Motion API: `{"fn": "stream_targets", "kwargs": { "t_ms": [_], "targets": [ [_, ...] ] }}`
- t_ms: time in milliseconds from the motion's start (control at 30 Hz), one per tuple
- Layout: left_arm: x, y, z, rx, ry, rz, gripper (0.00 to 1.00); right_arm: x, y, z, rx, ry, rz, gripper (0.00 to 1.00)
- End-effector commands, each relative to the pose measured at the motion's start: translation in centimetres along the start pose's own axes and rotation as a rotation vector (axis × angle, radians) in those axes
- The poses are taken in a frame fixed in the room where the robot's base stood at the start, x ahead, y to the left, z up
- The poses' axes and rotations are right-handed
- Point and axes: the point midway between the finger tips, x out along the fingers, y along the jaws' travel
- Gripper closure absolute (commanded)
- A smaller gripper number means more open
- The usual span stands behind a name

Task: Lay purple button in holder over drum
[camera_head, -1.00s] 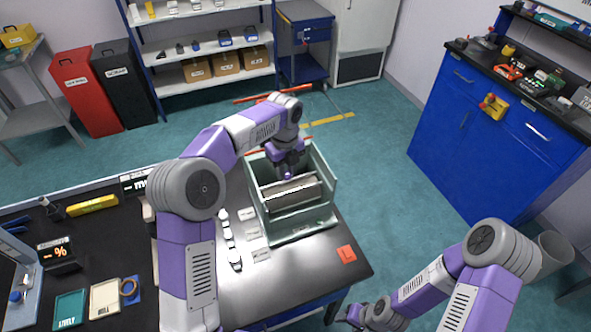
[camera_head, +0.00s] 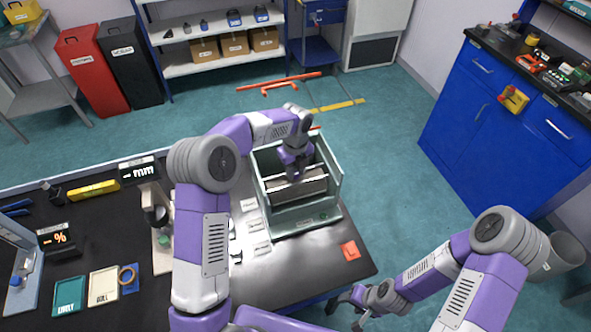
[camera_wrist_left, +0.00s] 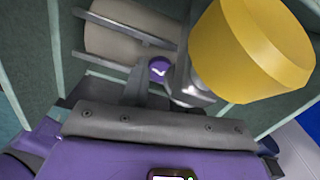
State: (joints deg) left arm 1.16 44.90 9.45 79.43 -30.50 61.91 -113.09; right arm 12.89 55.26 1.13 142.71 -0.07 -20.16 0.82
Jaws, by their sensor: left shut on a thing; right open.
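The drum (camera_wrist_left: 118,35) is a pale cylinder inside the open pale-green box of the machine (camera_head: 305,218). My left gripper (camera_head: 294,176) points down into this box. In the left wrist view my left gripper (camera_wrist_left: 158,84) is shut on the purple button (camera_wrist_left: 158,68), a small round piece beside the drum's end and metal rails. A large yellow cylinder (camera_wrist_left: 255,45) on a metal fitting is just right of the button; the holder's opening cannot be made out. In the head view the button is hidden. My right gripper (camera_head: 347,304) is open and empty, low beside the bench.
The machine's walls stand close around my left gripper. White pieces and labels (camera_head: 252,225) lie left of the machine, and a red L card (camera_head: 350,250) lies at the bench's right corner. The floor between the bench and the blue cabinet (camera_head: 480,130) is clear.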

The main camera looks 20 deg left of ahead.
Motion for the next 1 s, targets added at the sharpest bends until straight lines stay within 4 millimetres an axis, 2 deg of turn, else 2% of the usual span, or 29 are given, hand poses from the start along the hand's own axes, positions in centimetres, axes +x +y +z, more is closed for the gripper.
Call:
{"fn": "stream_targets", "kwargs": {
  "t_ms": [733,767,900,1000],
  "targets": [
    [1.2,0.0,0.0,0.000,0.001,0.000,0.99,0.4,0.1,0.0,0.000,0.000,0.000,0.46],
    [1.3,0.0,0.0,0.000,0.001,0.000,0.67,0.4,0.1,0.0,0.000,0.000,0.000,0.46],
    [1.3,0.1,0.0,0.000,0.002,0.004,0.46,0.4,0.1,0.0,0.000,0.000,0.000,0.46],
    [1.4,0.2,0.0,-0.001,0.003,0.007,0.46,0.4,0.1,0.0,0.000,0.000,0.000,0.46]
  ]
}}
